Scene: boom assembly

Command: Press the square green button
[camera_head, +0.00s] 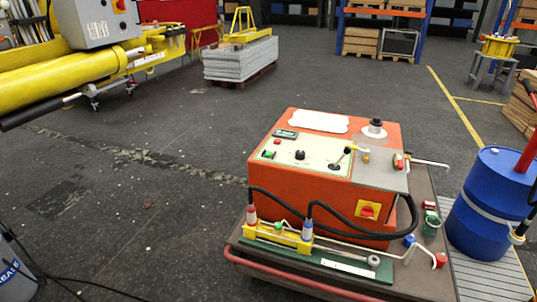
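An orange machine (290,190) stands on a cart in the middle right. A small dark green-framed display (286,134) sits at the panel's back left. Neither of my grippers shows, and nothing covers the green button.
The cart (300,285) has a red front rail, hoses and yellow fittings. A blue drum (482,215) stands close on the right. A yellow boom (60,80) with a grey box (98,22) reaches in from the left.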

